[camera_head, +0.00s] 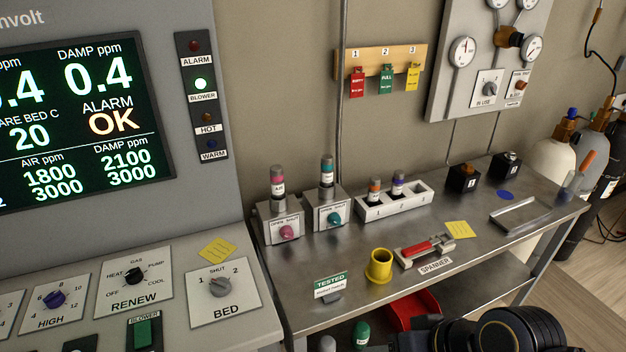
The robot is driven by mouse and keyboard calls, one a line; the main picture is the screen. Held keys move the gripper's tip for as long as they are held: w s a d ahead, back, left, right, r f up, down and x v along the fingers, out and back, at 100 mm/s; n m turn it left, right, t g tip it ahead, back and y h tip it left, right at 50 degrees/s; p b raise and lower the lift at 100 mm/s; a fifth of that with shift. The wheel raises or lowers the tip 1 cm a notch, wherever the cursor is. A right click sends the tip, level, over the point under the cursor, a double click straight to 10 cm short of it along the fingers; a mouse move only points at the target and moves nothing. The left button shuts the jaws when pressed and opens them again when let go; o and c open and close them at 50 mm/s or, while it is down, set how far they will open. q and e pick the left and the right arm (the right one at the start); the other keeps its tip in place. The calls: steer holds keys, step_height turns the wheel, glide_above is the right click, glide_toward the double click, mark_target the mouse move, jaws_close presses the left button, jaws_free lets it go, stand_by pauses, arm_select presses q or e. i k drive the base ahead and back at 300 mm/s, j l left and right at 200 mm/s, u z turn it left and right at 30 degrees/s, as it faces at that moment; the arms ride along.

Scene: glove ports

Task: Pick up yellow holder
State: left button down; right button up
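The yellow holder (379,265) is a small open-topped cup with a flared base. It stands upright on the metal bench (350,284), left of the spanner, with nothing gripping it. Dark, rounded parts of my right arm show at the bottom right edge, below and to the right of the holder. My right gripper (428,338) seems to be at the left end of these parts, cut off by the frame, and its fingers cannot be made out. My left gripper is not in view.
A spanner with a red handle (427,249) lies close right of the holder. A green TESTED sign (331,284) stands to its left. Behind are valve boxes (328,211) and a white numbered rack (394,203). A red bin (411,309) is below the bench top.

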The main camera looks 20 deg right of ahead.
mark_target(378, 271)
steer(key=l+u, duration=0.1)
steer(key=u, duration=0.4)
steer(key=l+u, duration=0.25)
steer(key=l, duration=0.2)
steer(key=k+l+u, duration=0.25)
steer(key=l, duration=0.15)
steer(key=l+u, duration=0.3)
steer(key=l, duration=0.15)
steer(key=k+l, duration=0.15)
steer(key=l, duration=0.2)
steer(key=k+l, duration=0.15)
steer(key=l, duration=0.25)
steer(key=k+l, duration=0.15)
steer(key=l, duration=0.2)
